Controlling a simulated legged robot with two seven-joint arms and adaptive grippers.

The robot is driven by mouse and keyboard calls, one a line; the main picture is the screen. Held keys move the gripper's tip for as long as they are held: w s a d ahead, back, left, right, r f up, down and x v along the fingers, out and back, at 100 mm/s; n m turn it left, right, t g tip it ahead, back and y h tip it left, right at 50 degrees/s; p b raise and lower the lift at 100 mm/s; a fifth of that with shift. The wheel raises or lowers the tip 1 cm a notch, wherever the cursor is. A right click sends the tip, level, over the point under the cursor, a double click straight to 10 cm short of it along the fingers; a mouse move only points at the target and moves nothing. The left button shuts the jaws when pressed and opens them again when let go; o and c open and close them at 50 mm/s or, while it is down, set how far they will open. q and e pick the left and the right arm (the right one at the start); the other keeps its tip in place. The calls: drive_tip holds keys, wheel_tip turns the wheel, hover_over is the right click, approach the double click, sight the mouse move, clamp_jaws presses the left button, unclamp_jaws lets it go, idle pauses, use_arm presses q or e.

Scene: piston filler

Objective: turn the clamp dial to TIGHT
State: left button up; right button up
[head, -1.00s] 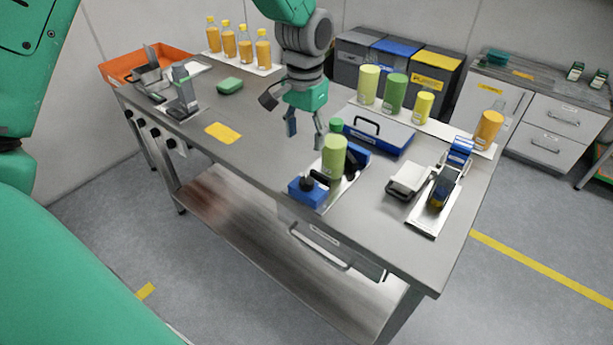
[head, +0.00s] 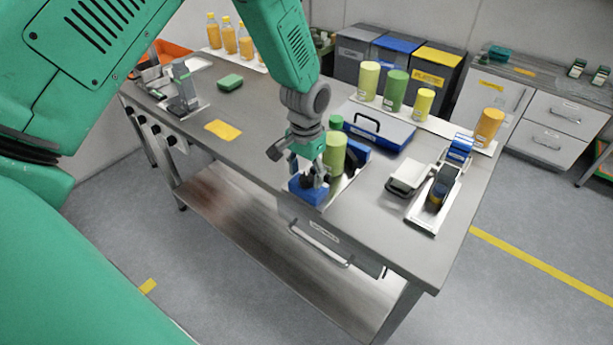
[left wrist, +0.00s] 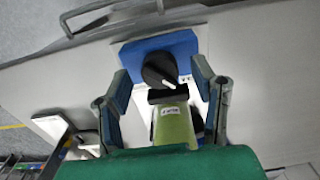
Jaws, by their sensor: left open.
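The clamp dial is a round black knob (left wrist: 160,69) with a white pointer mark, on a blue block (left wrist: 182,42) in the left wrist view. In the head view the blue block (head: 308,191) sits near the table's front edge, and my gripper mostly hides the knob. My left gripper (head: 309,178) is open, just over the block. In the left wrist view its fingers (left wrist: 160,85) are on either side of the knob, with gaps visible. A light green cylinder (left wrist: 175,126) stands right beside the knob; it also shows in the head view (head: 335,152). The dial's lettering is not readable.
A blue case (head: 385,131) with a black handle lies behind the fixture. A yellow patch (head: 223,130) and a green sponge (head: 230,82) lie left. Several coloured cylinders stand along the back. The table's front edge is close to the block.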

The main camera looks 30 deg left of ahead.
use_arm(q)
drive_tip(key=shift+f, duration=0.7)
drive_tip(key=c, duration=1.1)
drive_tip(key=shift+c, duration=0.2)
